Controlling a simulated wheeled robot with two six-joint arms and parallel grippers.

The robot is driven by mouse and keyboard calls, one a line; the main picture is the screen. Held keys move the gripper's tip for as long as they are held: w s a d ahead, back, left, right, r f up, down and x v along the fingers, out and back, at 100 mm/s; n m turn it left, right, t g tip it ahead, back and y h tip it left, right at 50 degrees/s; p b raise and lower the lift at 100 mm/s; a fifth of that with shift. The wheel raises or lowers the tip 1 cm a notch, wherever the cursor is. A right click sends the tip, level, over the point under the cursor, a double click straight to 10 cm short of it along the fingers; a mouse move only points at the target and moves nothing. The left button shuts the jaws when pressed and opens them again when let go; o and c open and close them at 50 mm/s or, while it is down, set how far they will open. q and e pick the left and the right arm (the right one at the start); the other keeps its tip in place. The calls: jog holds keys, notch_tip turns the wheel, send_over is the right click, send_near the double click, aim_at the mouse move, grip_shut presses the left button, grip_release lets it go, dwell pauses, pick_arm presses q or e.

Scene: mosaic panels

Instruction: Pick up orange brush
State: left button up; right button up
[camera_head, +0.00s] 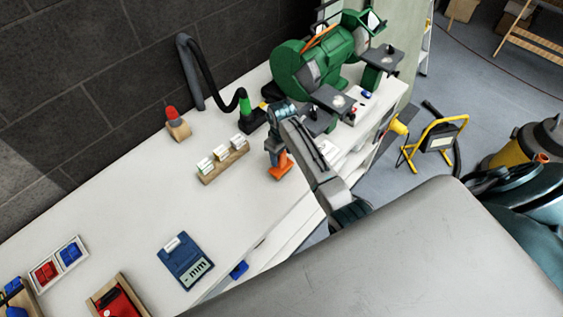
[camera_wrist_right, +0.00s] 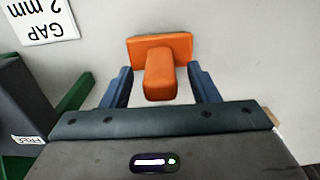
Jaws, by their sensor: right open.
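The orange brush (camera_head: 281,170) stands on the white bench near its front edge. In the right wrist view it shows as an orange block with a raised grip (camera_wrist_right: 160,75). My right gripper (camera_head: 273,152) is just above it, pointing down. In the wrist view the two blue fingers of the right gripper (camera_wrist_right: 161,84) are open on either side of the grip, with gaps visible on both sides. My left gripper is not in view.
A wooden holder with white cards (camera_head: 224,163) is left of the brush. A blue device (camera_head: 186,262) is at the front. The bench between is clear.

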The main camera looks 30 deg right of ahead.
jog(key=shift+f, duration=0.3)
grip_shut()
jog(key=shift+r, duration=0.1)
jog(key=shift+r+b, duration=0.4)
jog(key=shift+b, duration=0.05)
notch_tip(320, 180, up, 2)
jog(key=shift+w+r+b, duration=0.1)
jog(key=shift+r+b, duration=0.05)
jog(key=shift+b, duration=0.7)
jog(key=s+d+r+b, duration=0.1)
jog(key=s+d+b, duration=0.1)
jog(key=s, duration=0.5)
jog(key=s+d+b, duration=0.2)
jog(key=s+d, duration=0.1)
jog(key=s, duration=0.5)
jog(key=shift+s+r, duration=0.2)
jog(key=shift+r, duration=0.2)
jog(key=shift+d, duration=0.1)
